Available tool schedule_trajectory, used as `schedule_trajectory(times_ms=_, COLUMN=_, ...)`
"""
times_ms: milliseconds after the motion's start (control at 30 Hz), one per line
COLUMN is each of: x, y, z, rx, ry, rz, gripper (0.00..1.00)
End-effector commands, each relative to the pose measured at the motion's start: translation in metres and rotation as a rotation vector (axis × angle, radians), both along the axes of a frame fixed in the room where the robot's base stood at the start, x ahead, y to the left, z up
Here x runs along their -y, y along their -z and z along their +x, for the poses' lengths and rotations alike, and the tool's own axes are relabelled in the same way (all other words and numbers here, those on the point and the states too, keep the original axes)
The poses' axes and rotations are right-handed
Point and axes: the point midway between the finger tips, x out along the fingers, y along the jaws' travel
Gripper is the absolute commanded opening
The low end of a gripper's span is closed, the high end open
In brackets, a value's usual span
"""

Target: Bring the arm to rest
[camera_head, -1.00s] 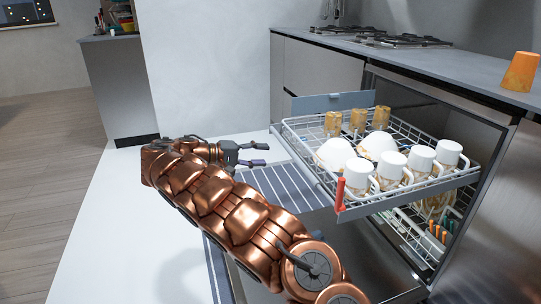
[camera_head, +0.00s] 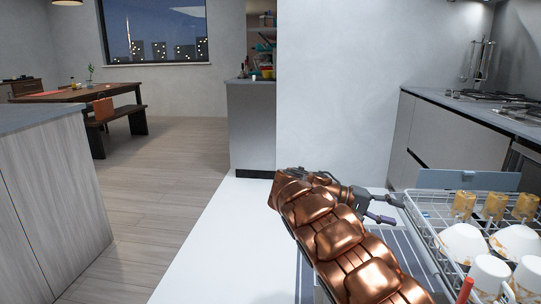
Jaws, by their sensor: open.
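My copper-coloured arm (camera_head: 335,235) reaches up from the lower right of the head view and bends at its far end. My gripper (camera_head: 387,208) is beyond that bend, pointing right. Its two dark fingers are apart with nothing between them. Whether the fingers touch the rack cannot be told.
The rack holds white cups, bowls (camera_head: 463,243) and amber glasses (camera_head: 494,205). A kitchen counter (camera_head: 460,115) stands behind it. A grey wooden island (camera_head: 60,205) is at left, a dining table (camera_head: 75,97) farther back. Open wooden floor (camera_head: 160,190) lies between.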

Motion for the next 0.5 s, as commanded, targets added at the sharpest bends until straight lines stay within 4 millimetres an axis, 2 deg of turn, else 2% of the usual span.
schedule_trajectory(times_ms=33, x=0.005, y=-0.03, z=-0.012, rx=-0.006, ry=0.014, rz=0.016, gripper=0.44)
schedule_trajectory(times_ms=100, x=0.012, y=-0.05, z=-0.028, rx=-0.018, ry=0.032, rz=0.043, gripper=0.44)
schedule_trajectory(times_ms=267, x=0.025, y=-0.089, z=-0.065, rx=-0.034, ry=0.062, rz=0.119, gripper=0.44)
schedule_trajectory(times_ms=500, x=0.034, y=-0.137, z=-0.127, rx=-0.045, ry=0.104, rz=0.265, gripper=0.44)
